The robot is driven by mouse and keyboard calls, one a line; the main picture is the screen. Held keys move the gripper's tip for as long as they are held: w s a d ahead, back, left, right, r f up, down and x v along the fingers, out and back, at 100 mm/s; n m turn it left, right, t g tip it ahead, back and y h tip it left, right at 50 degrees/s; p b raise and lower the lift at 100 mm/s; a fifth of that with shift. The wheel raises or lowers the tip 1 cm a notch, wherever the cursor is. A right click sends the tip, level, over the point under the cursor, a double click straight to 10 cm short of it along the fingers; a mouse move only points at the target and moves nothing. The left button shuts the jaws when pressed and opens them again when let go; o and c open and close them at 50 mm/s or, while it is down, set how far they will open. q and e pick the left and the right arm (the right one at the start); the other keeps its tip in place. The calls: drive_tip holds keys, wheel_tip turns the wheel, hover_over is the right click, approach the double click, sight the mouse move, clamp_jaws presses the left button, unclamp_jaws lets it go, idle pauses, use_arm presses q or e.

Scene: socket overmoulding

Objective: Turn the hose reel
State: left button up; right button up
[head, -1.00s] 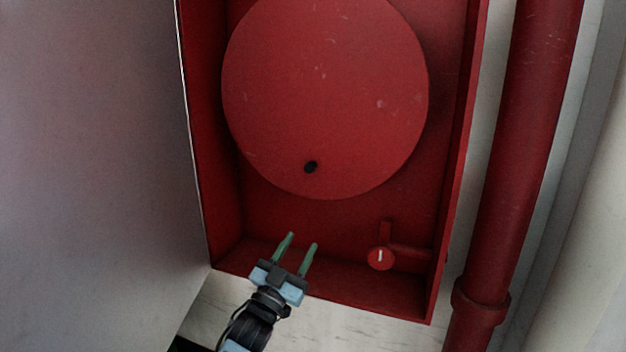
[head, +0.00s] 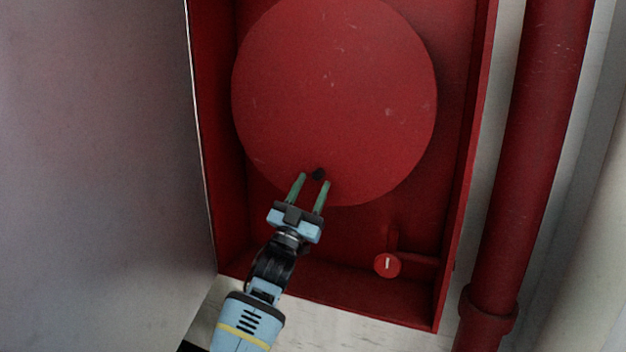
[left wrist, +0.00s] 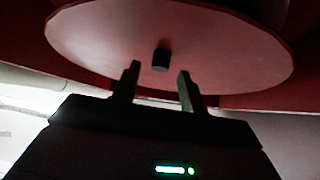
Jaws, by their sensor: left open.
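The hose reel (head: 335,95) is a large round red disc inside an open red cabinet. A small black knob (head: 318,174) sits near its lower edge. My left gripper (head: 315,178) is open, with its two green fingers pointing up at the knob. In the head view the fingertips lie just below and to either side of the knob. In the left wrist view the knob (left wrist: 161,59) stands out from the disc (left wrist: 230,50), between and slightly beyond the two fingertips (left wrist: 160,68). I cannot tell whether a finger touches the disc. My right gripper is not in view.
The red cabinet's walls (head: 464,200) and floor (head: 350,298) enclose the reel. A round red valve knob (head: 387,265) with a white mark is at the lower right. A grey door panel (head: 95,150) stands left, and a thick red pipe (head: 535,150) runs along the right.

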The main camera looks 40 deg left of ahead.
use_arm(q)
drive_tip(key=shift+x, duration=1.05)
drive_tip(key=shift+f, duration=0.1)
clamp_jaws()
